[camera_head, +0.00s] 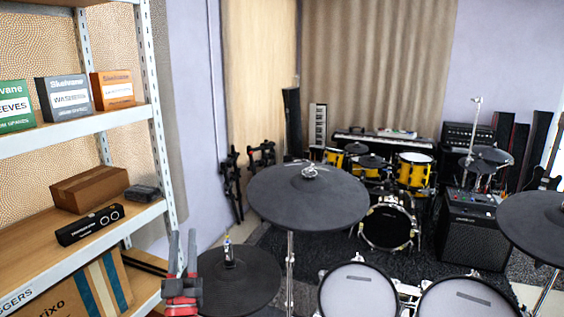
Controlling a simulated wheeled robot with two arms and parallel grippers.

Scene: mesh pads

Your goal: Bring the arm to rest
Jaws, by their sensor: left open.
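My left gripper (182,238), with grey fingers on a red body, stands upright at the bottom of the view, left of centre. Its fingers are apart with nothing seen between them. It is in front of the right end of the shelf rack (157,130) and just left of a black cymbal pad (240,290). I cannot tell if it touches either. The rest of its arm is below the frame. My right gripper is out of view. Two pale mesh drum pads (358,292) (468,300) sit at the bottom right.
The rack holds small boxes (68,97), a brown carton (90,188) and a black box (90,225). Large cymbal pads (308,205) (550,225) stand on thin poles. A yellow drum kit (413,172) and an amplifier (468,232) are farther back.

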